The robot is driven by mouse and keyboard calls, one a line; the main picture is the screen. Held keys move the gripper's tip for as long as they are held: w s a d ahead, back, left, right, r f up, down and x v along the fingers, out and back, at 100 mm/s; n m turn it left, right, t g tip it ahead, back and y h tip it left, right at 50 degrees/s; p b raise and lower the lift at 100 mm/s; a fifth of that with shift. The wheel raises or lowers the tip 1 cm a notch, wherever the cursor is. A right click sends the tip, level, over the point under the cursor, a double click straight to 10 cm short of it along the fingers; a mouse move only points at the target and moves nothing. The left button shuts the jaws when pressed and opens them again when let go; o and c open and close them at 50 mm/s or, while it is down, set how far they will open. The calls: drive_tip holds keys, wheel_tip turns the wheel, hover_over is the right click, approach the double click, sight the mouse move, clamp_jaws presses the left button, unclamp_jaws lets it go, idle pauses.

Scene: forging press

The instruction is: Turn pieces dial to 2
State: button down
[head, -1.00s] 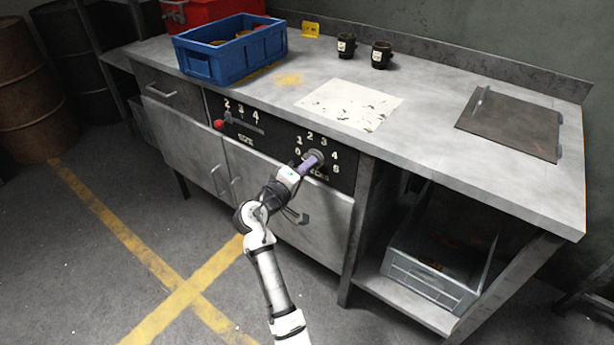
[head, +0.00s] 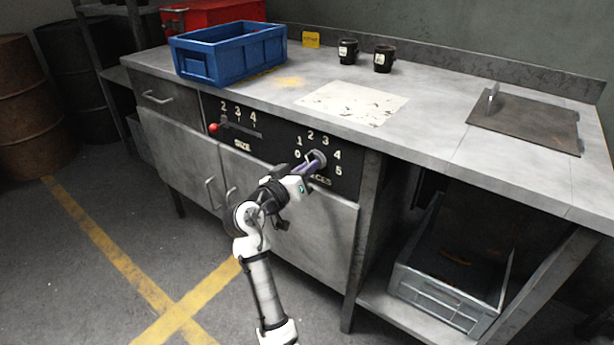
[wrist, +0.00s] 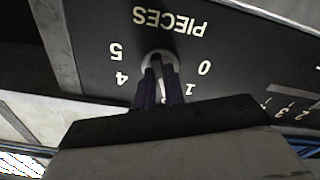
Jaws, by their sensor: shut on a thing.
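The pieces dial (head: 317,158) is a round grey knob on the black front panel, with the numbers 0 to 5 around it. My gripper (head: 309,167) reaches it from the lower left, its dark fingers shut on the knob. In the wrist view the panel is upside down, and the dial (wrist: 158,58) sits between the fingertips of my gripper (wrist: 159,76). There 5 and 4 show on the left and 0 and 1 on the right; 2 and 3 are mostly hidden. I cannot tell which number the dial points to.
A size slider with a red knob (head: 213,127) is left of the dial. Cabinet doors with handles (head: 210,192) lie below. The bench top holds a blue crate (head: 228,58), black mugs (head: 383,58) and a metal plate (head: 525,122). A grey bin (head: 440,296) sits on the lower shelf.

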drive_tip(key=shift+m+b, duration=0.3)
drive_tip(key=shift+m, duration=0.1)
drive_tip(key=c, duration=1.5)
unclamp_jaws()
drive_tip(key=shift+s+a, duration=0.1)
drive_tip(key=shift+s, duration=0.05)
